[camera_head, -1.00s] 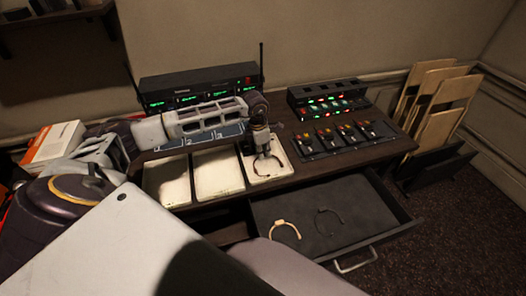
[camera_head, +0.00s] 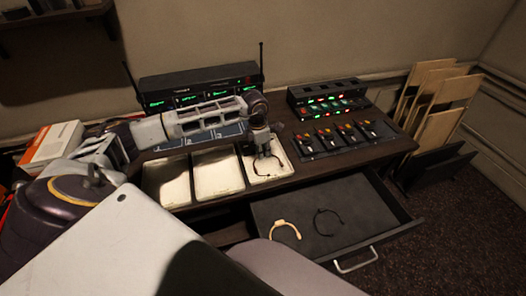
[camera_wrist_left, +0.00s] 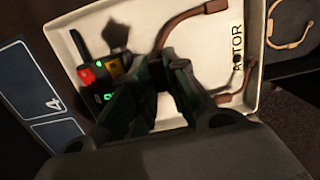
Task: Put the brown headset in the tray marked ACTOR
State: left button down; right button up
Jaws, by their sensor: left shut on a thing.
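The brown headset (camera_wrist_left: 176,28) is in my left gripper (camera_wrist_left: 158,88) in the left wrist view, its curved band and ends showing on both sides of the fingers. The tray marked ACTOR (camera_wrist_left: 262,88) is a white tray behind them, with its label at one side. In the head view my left gripper (camera_head: 266,152) points down over the rightmost white tray (camera_head: 288,160), shut on the headset. The headset is over or inside the tray; I cannot tell whether it touches the bottom. My right gripper is not in view.
A small black pack with red, yellow and green parts (camera_wrist_left: 104,66) appears inside the ACTOR tray. Two more white trays (camera_head: 218,172) stand to its left. The open drawer (camera_head: 350,225) holds a tan headset (camera_head: 286,229) and a black headset (camera_head: 328,222). Several packs stand at right (camera_head: 340,137).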

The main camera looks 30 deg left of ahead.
pick_arm(q)
jog(key=shift+f+b, duration=0.35)
jog(key=shift+f, duration=0.1)
dwell(0.7)
jog(key=shift+f, duration=0.3)
dwell(0.3)
dwell(0.3)
jog(key=c, duration=1.3)
grip_release()
jog(key=o, duration=0.4)
jog(key=shift+r, duration=0.1)
